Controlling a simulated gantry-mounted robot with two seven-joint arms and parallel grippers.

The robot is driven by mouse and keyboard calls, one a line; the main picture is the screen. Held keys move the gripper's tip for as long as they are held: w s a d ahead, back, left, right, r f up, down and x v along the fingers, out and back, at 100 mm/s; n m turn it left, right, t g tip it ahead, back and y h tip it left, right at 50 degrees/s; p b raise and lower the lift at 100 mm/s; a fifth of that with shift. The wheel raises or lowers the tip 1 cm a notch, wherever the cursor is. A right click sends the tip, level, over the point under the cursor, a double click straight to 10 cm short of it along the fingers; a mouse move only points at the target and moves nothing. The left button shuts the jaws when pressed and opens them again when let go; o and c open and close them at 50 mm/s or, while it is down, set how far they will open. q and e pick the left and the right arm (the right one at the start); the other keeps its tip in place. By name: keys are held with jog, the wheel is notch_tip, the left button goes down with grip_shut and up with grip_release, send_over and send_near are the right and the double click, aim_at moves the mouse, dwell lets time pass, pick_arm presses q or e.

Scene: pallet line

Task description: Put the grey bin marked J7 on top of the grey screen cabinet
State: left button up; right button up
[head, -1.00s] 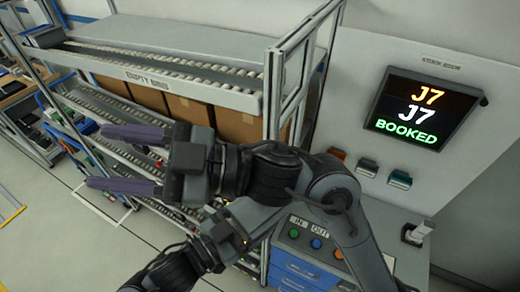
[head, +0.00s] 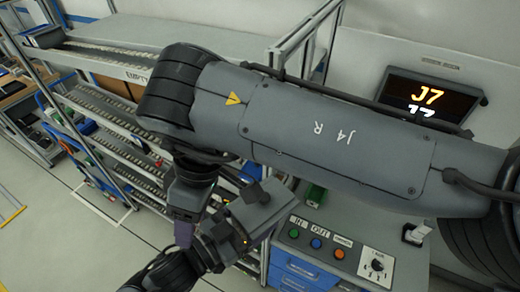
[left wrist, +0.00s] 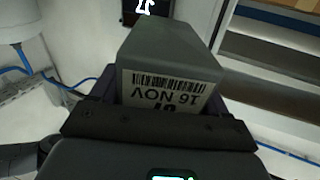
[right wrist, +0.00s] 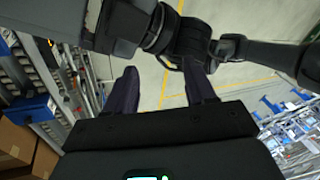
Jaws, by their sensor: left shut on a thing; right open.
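The grey bin (left wrist: 172,62) shows in the left wrist view, with a white barcode label that appears upside down and reads 16 NOV; the mark below it is partly covered. My left gripper (left wrist: 165,102) is shut on this bin. My right gripper (right wrist: 160,88) is open and empty, fingers apart.
A roller rack (head: 112,58) stands left of the cabinet, with brown cartons (right wrist: 22,150) on it. A desk panel (head: 335,247) with IN and OUT buttons and a dial is below the screen. Blue drawers (head: 295,272) sit under it. Open floor lies at left.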

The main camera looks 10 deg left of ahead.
aim_at(263, 211)
jog(key=w+d+r+m+t+h, duration=0.2)
jog(key=w+d+r+m+t, duration=0.2)
jog(key=w+d+r+m, duration=0.5)
jog(key=shift+n, duration=0.7)
jog(key=f, duration=0.4)
jog(key=d+f, duration=0.1)
jog(key=f, duration=0.6)
jog(key=shift+d+f, duration=0.15)
jog(key=shift+f, duration=0.2)
jog(key=shift+c, duration=0.2)
grip_shut()
jog(key=shift+o, duration=0.2)
grip_release()
jog(key=shift+r, duration=0.15)
